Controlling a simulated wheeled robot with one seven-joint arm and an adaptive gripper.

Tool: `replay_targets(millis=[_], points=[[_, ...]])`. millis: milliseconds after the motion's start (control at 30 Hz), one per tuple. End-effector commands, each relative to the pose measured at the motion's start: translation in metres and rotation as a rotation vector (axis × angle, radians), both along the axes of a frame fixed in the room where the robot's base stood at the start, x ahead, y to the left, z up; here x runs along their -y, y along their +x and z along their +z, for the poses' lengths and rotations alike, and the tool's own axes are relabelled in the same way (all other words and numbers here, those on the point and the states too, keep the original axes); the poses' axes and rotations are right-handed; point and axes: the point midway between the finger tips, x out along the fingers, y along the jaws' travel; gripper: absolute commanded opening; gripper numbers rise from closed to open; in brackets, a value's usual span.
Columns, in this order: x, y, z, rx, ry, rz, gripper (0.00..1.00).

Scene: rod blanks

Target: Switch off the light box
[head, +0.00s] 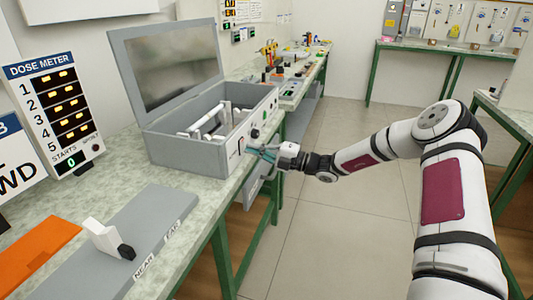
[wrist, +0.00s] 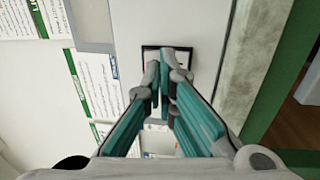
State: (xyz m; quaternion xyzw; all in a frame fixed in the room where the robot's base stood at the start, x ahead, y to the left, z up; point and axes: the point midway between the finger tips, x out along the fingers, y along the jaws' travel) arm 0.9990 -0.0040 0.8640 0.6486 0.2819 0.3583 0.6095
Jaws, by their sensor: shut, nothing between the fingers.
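The light box (head: 190,152) is a grey case with its lid (head: 166,62) raised, standing on the bench left of my arm. White rods or rails (head: 207,124) show inside it. Its front face has a black knob (head: 255,133) and small markings. My gripper (head: 254,150) is at that front face, its teal fingers closed together and empty. In the wrist view, my gripper (wrist: 164,70) has its fingertips over a black-framed switch (wrist: 166,47) on a pale panel. The fingers hide most of the switch, so its position and any contact are unclear.
A dose meter (head: 60,108) with lit rows and a "0" under STARTS stands at left. A grey slab (head: 150,225) with a white lever lies in front, beside an orange plate (head: 35,250). More equipment sits farther along the bench. The floor (head: 340,220) right of the bench is clear.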

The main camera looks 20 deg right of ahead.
Motion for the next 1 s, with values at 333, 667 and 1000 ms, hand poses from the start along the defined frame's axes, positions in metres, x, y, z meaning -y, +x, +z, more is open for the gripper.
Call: replay_targets(millis=[333, 667, 1000], points=[[-0.007, 0.005, 0.002, 0.001, 0.001, 0.001, 0.00], [-0.011, 0.006, 0.007, -0.026, -0.039, 0.003, 0.00], [-0.017, 0.011, 0.009, -0.105, -0.145, 0.004, 0.00]])
